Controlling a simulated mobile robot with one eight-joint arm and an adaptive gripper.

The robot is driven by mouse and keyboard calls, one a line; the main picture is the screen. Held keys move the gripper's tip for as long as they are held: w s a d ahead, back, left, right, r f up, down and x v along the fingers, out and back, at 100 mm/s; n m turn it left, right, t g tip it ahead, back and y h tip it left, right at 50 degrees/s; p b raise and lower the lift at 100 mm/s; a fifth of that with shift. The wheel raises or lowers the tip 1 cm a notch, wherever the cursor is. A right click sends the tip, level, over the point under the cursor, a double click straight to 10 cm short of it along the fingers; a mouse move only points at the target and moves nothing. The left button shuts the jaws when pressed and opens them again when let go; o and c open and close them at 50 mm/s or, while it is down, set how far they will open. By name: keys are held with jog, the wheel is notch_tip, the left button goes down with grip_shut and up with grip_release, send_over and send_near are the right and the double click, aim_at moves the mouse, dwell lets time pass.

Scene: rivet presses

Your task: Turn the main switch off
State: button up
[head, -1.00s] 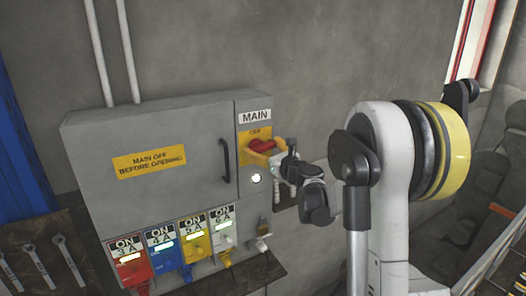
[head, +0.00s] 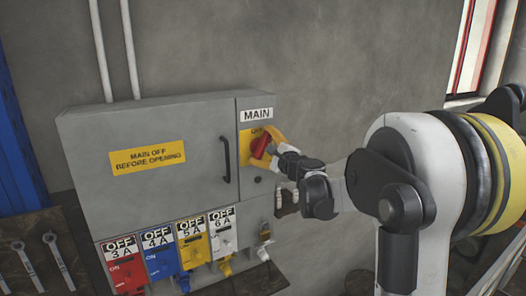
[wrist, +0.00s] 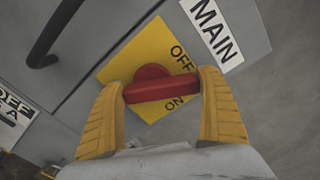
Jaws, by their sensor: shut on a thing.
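The main switch's red handle (head: 261,146) sits on a square yellow plate (head: 246,158) below the MAIN label on the grey cabinet. In the head view the handle stands steeply tilted. My gripper (head: 264,148) has its yellow fingers on it, partly hiding the plate. The wrist view shows my gripper (wrist: 164,84) shut on the red handle (wrist: 160,89), one finger at each end. The OFF and ON words show on the yellow plate (wrist: 140,58) beside the handle. The round lamp (head: 257,180) below the switch is dark.
Several coloured switches, such as the blue one (head: 160,263), line the cabinet's lower edge; their windows read OFF. A black door handle (head: 225,160) is left of the main switch. A padlock (head: 264,232) hangs below. Wrenches (head: 57,258) are at left.

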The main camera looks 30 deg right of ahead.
jog(key=n, duration=0.2)
jog(key=n+b, duration=0.2)
jog(key=n, duration=0.1)
jog(key=shift+a+f+n, duration=0.1)
jog(key=shift+a+n, duration=0.2)
jog(key=shift+a, duration=0.05)
dwell(0.4)
jog(key=o, duration=1)
jog(key=shift+s, duration=0.15)
jog(key=s, duration=1.2)
jog(key=shift+d, duration=0.2)
